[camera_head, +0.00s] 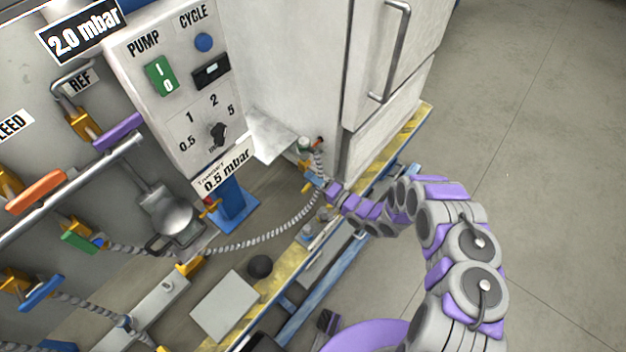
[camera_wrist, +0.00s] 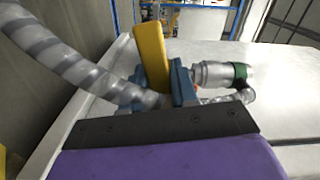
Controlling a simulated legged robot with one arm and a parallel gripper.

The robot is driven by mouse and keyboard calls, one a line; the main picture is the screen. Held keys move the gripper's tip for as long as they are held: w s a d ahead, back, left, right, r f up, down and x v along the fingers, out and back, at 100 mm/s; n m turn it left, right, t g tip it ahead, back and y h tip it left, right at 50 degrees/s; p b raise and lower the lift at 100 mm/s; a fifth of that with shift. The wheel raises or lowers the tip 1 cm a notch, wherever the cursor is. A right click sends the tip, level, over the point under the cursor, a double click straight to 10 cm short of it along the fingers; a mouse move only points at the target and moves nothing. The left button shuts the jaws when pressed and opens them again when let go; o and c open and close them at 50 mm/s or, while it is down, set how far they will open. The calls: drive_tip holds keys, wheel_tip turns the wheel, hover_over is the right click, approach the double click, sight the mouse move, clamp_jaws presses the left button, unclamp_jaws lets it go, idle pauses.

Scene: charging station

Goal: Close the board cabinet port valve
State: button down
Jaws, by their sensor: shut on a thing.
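The board cabinet port valve has a yellow handle (camera_wrist: 151,55), seen in the wrist view standing up in front of the white cabinet surface. My gripper (camera_wrist: 164,90) is shut on this handle, with blue-grey fingers on either side of it. The valve body is mostly hidden behind the fingers. A grey corrugated hose (camera_wrist: 65,58) comes in from the upper left and ends beside the fingers. In the head view my gripper (camera_head: 321,186) is small at the cabinet's lower corner, with the yellow handle (camera_head: 307,187) just left of it.
A silver fitting with a green band (camera_wrist: 222,75) is right of the fingers. The white cabinet (camera_head: 292,65) stands behind my gripper. The hose (camera_head: 262,240) droops left toward the panel valves. A pump control box (camera_head: 172,95) is at upper left. Open floor (camera_head: 540,150) lies right.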

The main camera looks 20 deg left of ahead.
drive_tip(key=shift+w+d+r+m, duration=0.1)
drive_tip(key=shift+r+m, duration=0.05)
drive_tip(key=shift+m, duration=0.45)
drive_tip(key=shift+w+d+r+m, duration=0.1)
drive_tip(key=shift+m, duration=0.5)
drive_tip(key=shift+p, duration=0.3)
drive_tip(key=c, duration=1)
unclamp_jaws()
drive_tip(key=shift+a+f, duration=0.1)
drive_tip(key=shift+f, duration=0.05)
drive_tip(key=shift+o, duration=0.2)
drive_tip(key=p+v, duration=0.1)
drive_tip(key=v, duration=1.6)
drive_tip(key=shift+s, duration=0.15)
